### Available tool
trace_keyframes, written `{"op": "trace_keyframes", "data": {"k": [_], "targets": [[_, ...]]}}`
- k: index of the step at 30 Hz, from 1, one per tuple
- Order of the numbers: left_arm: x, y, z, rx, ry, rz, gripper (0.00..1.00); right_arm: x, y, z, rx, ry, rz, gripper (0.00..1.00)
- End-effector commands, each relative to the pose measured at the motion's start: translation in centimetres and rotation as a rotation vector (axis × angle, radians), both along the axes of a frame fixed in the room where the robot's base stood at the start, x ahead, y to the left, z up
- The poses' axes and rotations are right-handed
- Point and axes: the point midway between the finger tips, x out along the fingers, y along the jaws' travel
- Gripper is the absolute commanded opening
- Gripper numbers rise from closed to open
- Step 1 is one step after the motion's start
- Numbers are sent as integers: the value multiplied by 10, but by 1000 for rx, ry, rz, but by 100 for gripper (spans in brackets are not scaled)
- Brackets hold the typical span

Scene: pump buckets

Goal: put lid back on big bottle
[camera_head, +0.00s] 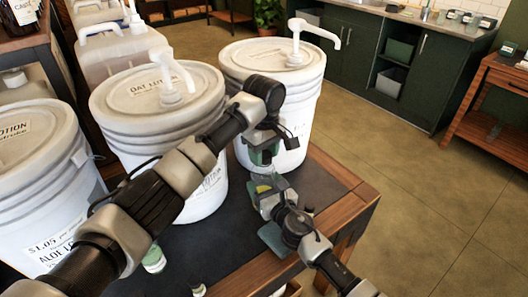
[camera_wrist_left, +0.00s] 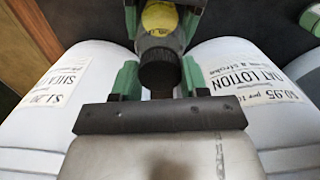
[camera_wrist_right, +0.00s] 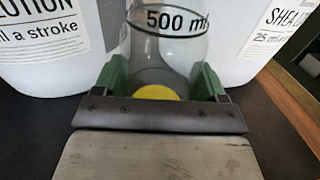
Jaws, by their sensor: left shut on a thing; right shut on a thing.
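The big bottle (camera_wrist_right: 165,50) is clear, marked "500 ml", and stands between the right gripper's green fingers in the right wrist view. A yellow patch on it shows in the left wrist view (camera_wrist_left: 160,18). My right gripper (camera_head: 264,196) is shut on the bottle, low over the table. The black ribbed lid (camera_wrist_left: 160,70) is between the left gripper's fingers. My left gripper (camera_head: 264,152) is shut on it, directly above the bottle. The lid lines up with the bottle neck; I cannot tell whether it is fully seated. The arms hide much of the bottle in the head view.
White pump buckets stand close behind and left: one labelled oat lotion (camera_head: 120,95), one at the back (camera_head: 260,60), one at far left (camera_head: 30,150). Small bottles (camera_head: 153,260) are near the dark table mat's (camera_head: 318,182) front. Floor right of the table is clear.

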Motion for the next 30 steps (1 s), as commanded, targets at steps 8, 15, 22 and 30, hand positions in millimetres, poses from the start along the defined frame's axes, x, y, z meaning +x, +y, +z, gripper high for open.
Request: {"op": "trace_keyframes", "data": {"k": [8,15,22,30], "targets": [[-1,0,-1,-1,2,-612,16,0,0,0,0,1,-1,5],[0,1,-1,-1,4,-1145,16,0,0,0,0,1,-1,5],[0,2,-1,-2,4,-1619,16,0,0,0,0,1,-1,5],[1,2,-1,-1,4,-1836,16,0,0,0,0,1,-1,5]]}}
